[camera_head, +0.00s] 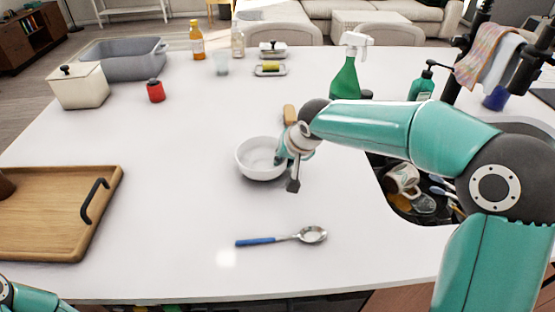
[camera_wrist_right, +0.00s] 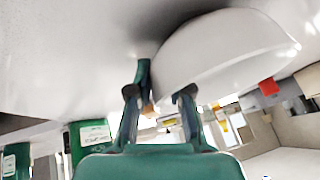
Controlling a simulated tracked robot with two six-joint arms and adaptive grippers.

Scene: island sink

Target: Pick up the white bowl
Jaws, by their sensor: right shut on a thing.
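The white bowl (camera_head: 257,158) stands upright near the middle of the white island counter (camera_head: 190,205). My right gripper (camera_head: 285,160) is at the bowl's right side, shut on its rim. In the right wrist view the bowl (camera_wrist_right: 228,55) fills the upper right, with its wall between the fingers of the gripper (camera_wrist_right: 165,92). The counter appears upside down there, close to the bowl's base. I cannot tell whether the base touches it. Only a piece of my left arm shows at the lower left in the head view; its gripper is out of sight.
A blue-handled spoon (camera_head: 285,238) lies in front of the bowl. A wooden tray (camera_head: 45,230) is at the left. The sink (camera_head: 430,210) with dishes opens at right.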

